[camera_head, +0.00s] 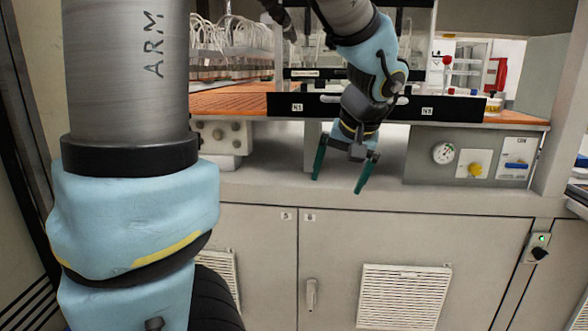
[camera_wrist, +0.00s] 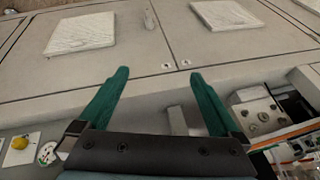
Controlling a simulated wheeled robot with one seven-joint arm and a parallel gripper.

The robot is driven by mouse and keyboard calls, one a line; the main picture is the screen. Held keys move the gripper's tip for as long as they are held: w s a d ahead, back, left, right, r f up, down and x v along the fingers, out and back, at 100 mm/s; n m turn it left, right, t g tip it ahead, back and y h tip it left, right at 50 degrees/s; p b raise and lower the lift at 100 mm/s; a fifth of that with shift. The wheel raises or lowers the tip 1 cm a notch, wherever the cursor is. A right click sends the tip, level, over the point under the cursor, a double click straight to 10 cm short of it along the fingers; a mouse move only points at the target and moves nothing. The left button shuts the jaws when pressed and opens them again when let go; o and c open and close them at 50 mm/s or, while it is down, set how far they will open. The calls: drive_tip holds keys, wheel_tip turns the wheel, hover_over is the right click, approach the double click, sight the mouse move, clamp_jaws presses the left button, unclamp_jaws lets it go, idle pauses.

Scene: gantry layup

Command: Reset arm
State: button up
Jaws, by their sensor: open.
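My gripper (camera_head: 341,174) hangs in front of the bench's front edge in the head view, its two green fingers spread apart and pointing down. Nothing is between them. In the wrist view my gripper (camera_wrist: 160,80) is also open and empty, with the grey cabinet front (camera_wrist: 120,70) beyond the fingertips. My arm comes down from above the bench, and its upper part is cut off by the top of the head view.
The orange work surface (camera_head: 233,104) holds glassware behind a black strip (camera_head: 375,107) with labels. A round gauge (camera_head: 443,153) and a yellow knob (camera_head: 475,170) sit on the right panel. Cabinet doors (camera_head: 400,235) with a white vent (camera_head: 403,296) stand below. The space before them looks clear.

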drive_tip(key=s+a+f+n+g+h, duration=0.1)
drive_tip(key=s+a+f, duration=0.1)
drive_tip(key=a+f, duration=0.3)
drive_tip(key=s+a+f+g+p, duration=0.1)
drive_tip(key=a+f, duration=0.4)
drive_tip(key=a, duration=0.5)
drive_tip(key=s+g, duration=0.1)
drive_tip(key=s, duration=0.1)
drive_tip(key=shift+s+a+f+n+h, duration=0.2)
drive_tip(key=shift+s+a+n+h, duration=0.1)
drive_tip(key=shift+a+n+h, duration=0.1)
